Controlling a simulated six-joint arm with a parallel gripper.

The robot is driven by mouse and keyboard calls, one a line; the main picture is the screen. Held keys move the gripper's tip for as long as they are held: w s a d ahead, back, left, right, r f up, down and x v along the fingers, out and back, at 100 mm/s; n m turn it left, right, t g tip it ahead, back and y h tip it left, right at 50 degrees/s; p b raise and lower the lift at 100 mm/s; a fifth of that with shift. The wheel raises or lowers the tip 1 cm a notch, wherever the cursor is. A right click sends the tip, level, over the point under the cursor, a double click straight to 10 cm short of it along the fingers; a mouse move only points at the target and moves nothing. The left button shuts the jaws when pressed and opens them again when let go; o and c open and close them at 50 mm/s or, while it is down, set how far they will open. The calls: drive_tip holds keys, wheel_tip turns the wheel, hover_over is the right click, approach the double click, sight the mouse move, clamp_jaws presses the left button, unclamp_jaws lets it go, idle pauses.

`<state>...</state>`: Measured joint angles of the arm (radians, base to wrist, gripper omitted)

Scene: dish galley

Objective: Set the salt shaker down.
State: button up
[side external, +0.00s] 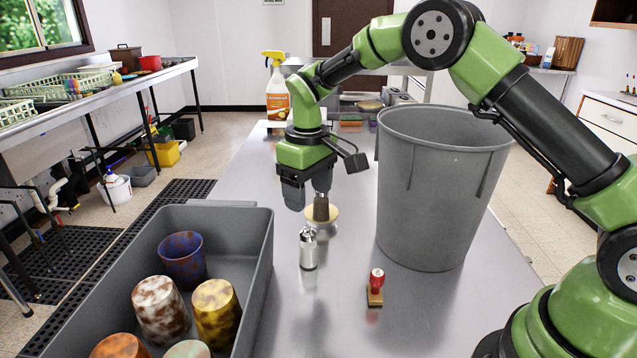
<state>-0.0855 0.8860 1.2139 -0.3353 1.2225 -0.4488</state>
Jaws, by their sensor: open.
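The salt shaker (308,249), a small silver cylinder with a lighter, shiny top, stands upright on the steel counter (330,318) between the grey tub and the grey bin. My gripper (307,203) is open, with its jaws just above and slightly behind the shaker in the side view. The shaker appears apart from the jaws, though the exact depth gap is hard to judge.
A round tan object with a dark upright part (322,216) stands behind the shaker. A grey bin (437,190) is at right, a red-handled stamp (376,288) in front of it. A grey tub (262,250) of several cups is at left. A spray bottle (277,95) stands farther back.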

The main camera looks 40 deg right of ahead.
drive_tip(key=s+r+m+t+y, duration=0.1)
drive_tip(key=s+r+t, duration=0.1)
drive_tip(key=s+r, duration=0.4)
drive_tip(key=s+r+m+t, duration=0.1)
drive_tip(key=s+r+m, duration=0.15)
drive_tip(key=r, duration=0.65)
drive_tip(key=s+r+m+t+y, duration=0.1)
drive_tip(key=s+t, duration=0.3)
drive_tip(key=s, duration=1.3)
drive_tip(key=shift+s+d+r+m, duration=0.2)
drive_tip(key=shift+d+m, duration=0.2)
drive_tip(key=shift+m, duration=0.45)
